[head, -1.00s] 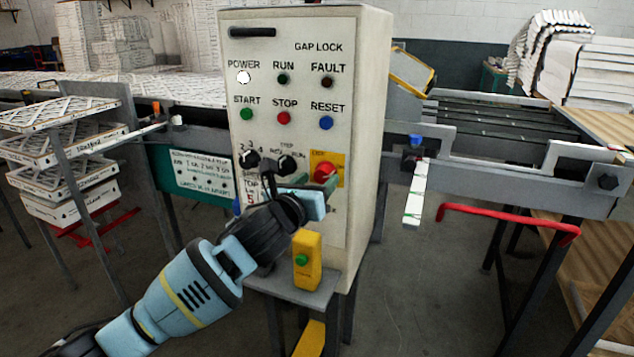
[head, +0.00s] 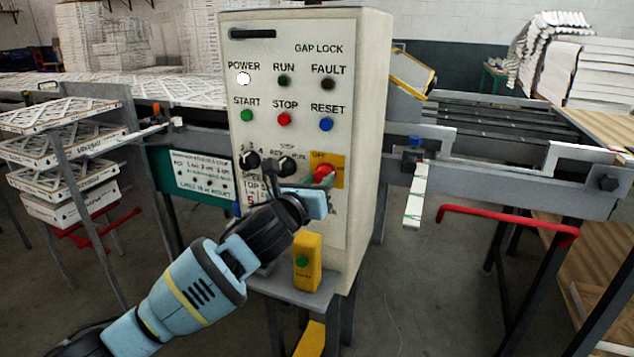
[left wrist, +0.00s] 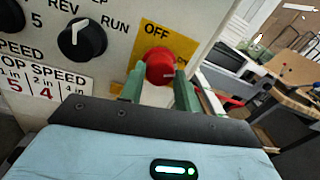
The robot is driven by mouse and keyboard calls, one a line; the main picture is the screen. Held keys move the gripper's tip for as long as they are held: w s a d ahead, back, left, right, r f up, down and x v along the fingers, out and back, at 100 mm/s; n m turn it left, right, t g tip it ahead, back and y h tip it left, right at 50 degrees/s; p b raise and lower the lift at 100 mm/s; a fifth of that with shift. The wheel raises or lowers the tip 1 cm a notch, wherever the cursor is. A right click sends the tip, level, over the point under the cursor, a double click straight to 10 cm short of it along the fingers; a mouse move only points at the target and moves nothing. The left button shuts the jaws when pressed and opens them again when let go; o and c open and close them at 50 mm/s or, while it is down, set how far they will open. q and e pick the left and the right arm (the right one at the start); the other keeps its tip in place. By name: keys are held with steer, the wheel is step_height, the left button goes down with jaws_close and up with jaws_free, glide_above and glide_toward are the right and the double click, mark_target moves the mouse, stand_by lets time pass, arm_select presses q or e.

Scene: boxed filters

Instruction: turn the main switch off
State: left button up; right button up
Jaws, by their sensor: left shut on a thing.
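The main switch is a red rotary knob (head: 324,173) on a yellow plate (head: 339,160) at the lower right of the control box's front. The left wrist view shows the red knob (left wrist: 160,66) close up, with "OFF" on the yellow plate (left wrist: 155,32) above it. My left gripper (head: 318,185) is at the switch, its green fingers (left wrist: 160,85) on either side of the knob, shut on it. The white power lamp (head: 243,78) is lit. The knob's lower part and the plate's lower text are partly hidden by the gripper. My right gripper is not in view.
A black REV/RUN selector (left wrist: 82,39) sits just left of the switch, with another black selector (head: 249,161) beyond it. A yellow box with a green button (head: 307,262) stands below my gripper. A red bar (head: 508,216) and conveyor frame lie to the right.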

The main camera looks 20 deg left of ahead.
arm_select(q)
steer(key=shift+r+n+p, duration=0.15)
steer(key=shift+n+p, duration=1.15)
steer(key=shift+n, duration=0.1)
steer(key=n+p, duration=0.2)
steer(key=n, duration=0.1)
steer(key=shift+n, duration=0.4)
steer(key=n+p, duration=0.1)
steer(key=n, duration=0.2)
steer(key=n+p, duration=0.1)
steer(key=n, duration=0.2)
steer(key=shift+d+f+n+t+y, duration=0.1)
steer(key=shift+f+n+t+y, duration=0.1)
steer(key=shift+n+t+y, duration=0.1)
steer(key=n+p, duration=0.1)
steer(key=n, duration=0.4)
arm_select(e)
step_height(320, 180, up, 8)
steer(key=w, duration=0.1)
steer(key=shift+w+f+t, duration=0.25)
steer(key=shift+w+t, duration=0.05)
arm_select(q)
steer(key=shift+n, duration=0.3)
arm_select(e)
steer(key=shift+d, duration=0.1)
arm_select(q)
steer(key=o, duration=1)
steer(key=shift+c, duration=0.2)
steer(key=shift+f, duration=0.1)
